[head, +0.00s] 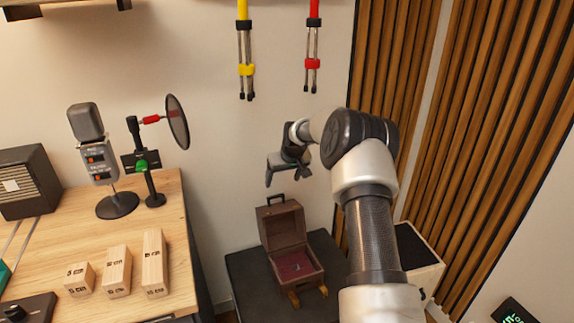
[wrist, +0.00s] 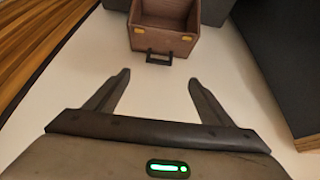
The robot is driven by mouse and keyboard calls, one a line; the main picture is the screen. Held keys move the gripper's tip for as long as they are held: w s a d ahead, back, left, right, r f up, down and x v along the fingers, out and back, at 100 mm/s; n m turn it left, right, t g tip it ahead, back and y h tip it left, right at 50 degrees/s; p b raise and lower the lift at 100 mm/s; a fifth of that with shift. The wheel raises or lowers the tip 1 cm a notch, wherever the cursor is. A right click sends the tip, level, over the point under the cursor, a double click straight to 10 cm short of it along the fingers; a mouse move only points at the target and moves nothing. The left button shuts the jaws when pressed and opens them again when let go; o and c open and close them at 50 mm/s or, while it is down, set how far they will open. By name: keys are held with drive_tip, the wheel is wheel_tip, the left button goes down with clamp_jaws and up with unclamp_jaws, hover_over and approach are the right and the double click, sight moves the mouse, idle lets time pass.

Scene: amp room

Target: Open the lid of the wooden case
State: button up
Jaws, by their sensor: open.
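The wooden case (head: 283,228) is brown and stands on a dark stand below my gripper in the head view. Its lid is up, standing tilted at the back, with a dark handle (head: 276,200) on its top edge. The dark red inside (head: 294,266) shows, with a small object in it that is too small to identify. In the wrist view the case (wrist: 165,38) is at the top, with the handle (wrist: 158,59) just beyond the fingertips. My gripper (head: 278,177) is open and empty above the case, and its fingers also show apart in the wrist view (wrist: 162,76).
The dark stand (head: 250,285) carries the case. A wooden desk (head: 165,212) with a microphone (head: 90,140), a pop filter (head: 178,121) and several wooden blocks (head: 117,270) is at the left. Cables (head: 245,50) hang on the wall above. Wooden slats (head: 480,120) cover the right wall.

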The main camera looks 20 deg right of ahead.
drive_tip(key=v, duration=0.8)
drive_tip(key=shift+r+p, duration=0.25)
drive_tip(key=shift+p, duration=0.15)
drive_tip(key=s+a+f+m+y+b, duration=0.1)
drive_tip(key=s+a+f+m+y, duration=0.25)
drive_tip(key=a+m, duration=0.3)
drive_tip(key=s+a+f+m+y, duration=0.3)
drive_tip(key=a+f+m+y, duration=0.15)
drive_tip(key=a, duration=0.25)
drive_tip(key=m+t+h+b, duration=0.2)
drive_tip(key=m+t+h, duration=0.6)
drive_tip(key=m, duration=1.7)
approach(276, 197)
drive_tip(key=b+x, duration=0.4)
drive_tip(key=x, duration=0.2)
drive_tip(key=shift+w, duration=0.4)
